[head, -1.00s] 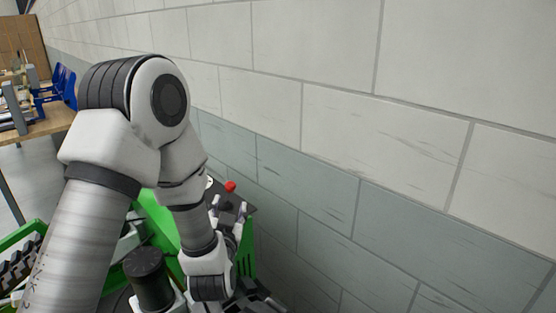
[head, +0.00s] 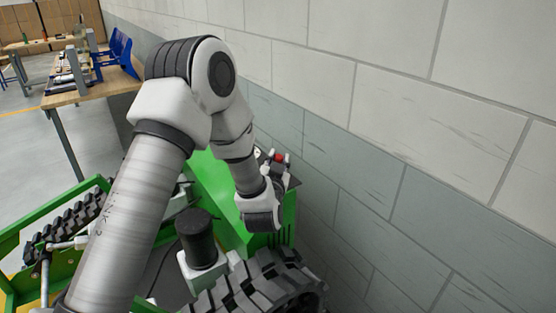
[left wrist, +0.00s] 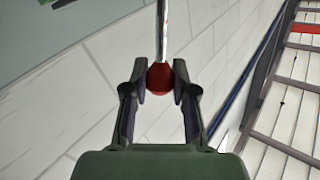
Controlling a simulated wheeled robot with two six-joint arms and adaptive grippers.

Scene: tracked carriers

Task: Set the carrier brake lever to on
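The brake lever's red knob (head: 279,158) shows past my left gripper in the head view, above a dark panel on the green carrier (head: 213,185). In the left wrist view the red knob (left wrist: 160,78) sits between the fingertips, on a thin metal rod that runs to the top edge. My left gripper (left wrist: 160,76) is partly closed, with a fingertip against each side of the knob. The left gripper (head: 280,161) is small in the head view. The lever's base and any on/off marks cannot be made out. My right gripper is not in view.
A block wall (head: 420,130) runs close along the right side of the carrier. Black rubber track (head: 255,288) shows at the bottom. A workbench (head: 95,88) with blue bins stands at the far left, with open floor in front of it.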

